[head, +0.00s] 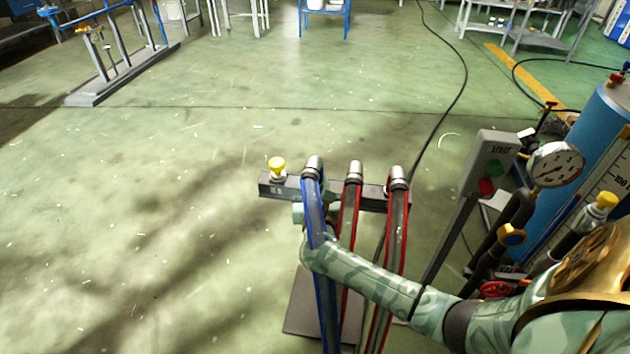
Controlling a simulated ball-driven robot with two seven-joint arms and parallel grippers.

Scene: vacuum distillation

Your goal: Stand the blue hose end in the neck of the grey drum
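The blue-edged hose (316,222) rises from the bottom edge to a silver end (314,168) at a dark grey bar (270,187). Whether that end is seated in the bar or only in front of it I cannot tell. My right arm comes in from the lower right. My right gripper (304,213) is at the blue hose, just below its silver end, mostly hidden behind the hose; its fingers cannot be made out. My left gripper is not in view. I can make out no grey drum.
Two red-edged hoses (349,212) (396,232) stand beside the blue one. A yellow knob (277,167) tops the bar's left end. At right are a button box (490,160), a pressure gauge (556,165) and a blue tank (600,125).

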